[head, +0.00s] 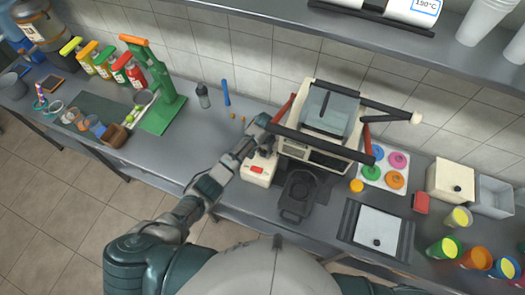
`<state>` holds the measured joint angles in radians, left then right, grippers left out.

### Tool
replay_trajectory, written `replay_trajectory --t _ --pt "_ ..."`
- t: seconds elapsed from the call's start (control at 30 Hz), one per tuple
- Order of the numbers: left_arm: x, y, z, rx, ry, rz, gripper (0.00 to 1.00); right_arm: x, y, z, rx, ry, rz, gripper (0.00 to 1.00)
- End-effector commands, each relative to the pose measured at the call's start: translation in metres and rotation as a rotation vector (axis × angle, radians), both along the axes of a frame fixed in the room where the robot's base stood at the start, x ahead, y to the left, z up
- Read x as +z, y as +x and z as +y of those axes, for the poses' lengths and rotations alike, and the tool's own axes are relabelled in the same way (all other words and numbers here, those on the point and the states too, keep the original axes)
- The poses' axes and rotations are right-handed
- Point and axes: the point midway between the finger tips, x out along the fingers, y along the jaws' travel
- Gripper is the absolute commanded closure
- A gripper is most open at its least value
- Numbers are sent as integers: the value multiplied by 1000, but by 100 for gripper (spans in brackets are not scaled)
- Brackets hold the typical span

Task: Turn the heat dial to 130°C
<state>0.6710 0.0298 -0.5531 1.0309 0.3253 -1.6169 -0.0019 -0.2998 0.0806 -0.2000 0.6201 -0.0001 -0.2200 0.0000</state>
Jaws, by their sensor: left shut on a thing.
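The heat press (322,110) stands at the back of the counter, with a grey top plate, red side arms and black bars. A small white control box (258,172) with a red switch sits at its left front. My left gripper (264,146) is over the back of this box, beside the press's left side, and is shut on the heat dial there. The gripper hides the dial, so its pointer and setting cannot be read. My right gripper is not in view.
A black portafilter-like tray (298,195) lies in front of the press. A colour palette (384,168) and a dark board with a white plate (377,229) are to the right. A green hand press (160,105) stands left.

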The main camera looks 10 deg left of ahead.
Motion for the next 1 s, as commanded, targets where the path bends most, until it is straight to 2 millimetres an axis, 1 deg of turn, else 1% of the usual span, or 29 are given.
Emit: replay_trajectory --t 0.03,0.07,0.3,0.5,0.7,1.0 --pt "5 4 -5 39 -10 -15 92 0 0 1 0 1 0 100" --pt "5 4 -5 66 -12 -15 92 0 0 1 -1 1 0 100" --pt "5 5 -3 251 -10 -15 92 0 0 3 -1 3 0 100" --pt "5 5 -2 355 -10 -15 92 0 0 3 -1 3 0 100" --pt "6 6 -1 412 -9 -16 92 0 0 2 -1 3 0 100" --pt "6 6 0 434 -8 -19 92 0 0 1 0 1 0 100"
